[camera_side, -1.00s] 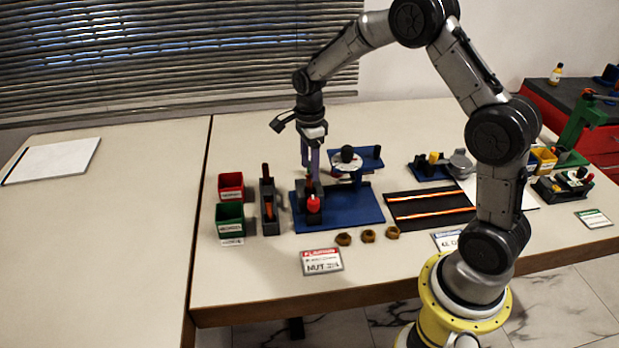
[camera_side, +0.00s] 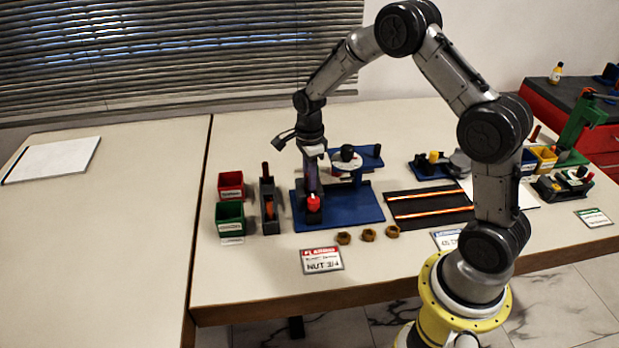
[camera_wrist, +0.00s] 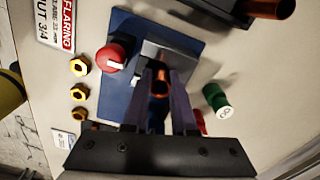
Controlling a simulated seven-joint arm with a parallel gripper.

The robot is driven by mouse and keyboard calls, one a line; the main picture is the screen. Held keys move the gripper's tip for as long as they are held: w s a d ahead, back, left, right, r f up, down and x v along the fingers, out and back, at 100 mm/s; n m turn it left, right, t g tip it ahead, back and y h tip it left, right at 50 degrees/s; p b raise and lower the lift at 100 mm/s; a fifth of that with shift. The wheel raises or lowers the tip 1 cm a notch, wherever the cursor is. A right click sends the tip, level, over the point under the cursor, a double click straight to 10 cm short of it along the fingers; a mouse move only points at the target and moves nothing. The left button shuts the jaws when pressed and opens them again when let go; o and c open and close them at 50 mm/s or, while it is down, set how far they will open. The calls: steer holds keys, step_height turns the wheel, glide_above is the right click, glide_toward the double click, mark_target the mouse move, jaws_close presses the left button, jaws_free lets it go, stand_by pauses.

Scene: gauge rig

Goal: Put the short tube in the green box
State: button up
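My gripper (camera_wrist: 163,78) points down over the blue fixture. In the wrist view its two fingers stand apart, on either side of a copper tube (camera_wrist: 160,86) held upright in a dark block. I see a gap between the fingers; whether either touches the tube I cannot tell. In the side view my gripper (camera_side: 313,190) is low behind the fixture's red knob (camera_side: 313,203), and the tube there is hidden. The green box (camera_side: 230,219) stands left of the fixture, in front of a red box (camera_side: 231,187). Its inside is hard to see.
A dark rack (camera_side: 270,222) with copper tubes stands between the green box and the blue base (camera_side: 350,213). The red knob (camera_wrist: 111,58) and a green cylinder (camera_wrist: 215,99) flank my fingers. Brass nuts (camera_side: 368,235) lie in front.

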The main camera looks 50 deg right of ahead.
jaws_close()
steer(key=shift+a, duration=0.1)
steer(key=o, duration=0.8)
jaws_free()
steer(key=shift+r, duration=0.1)
step_height(320, 180, up, 14)
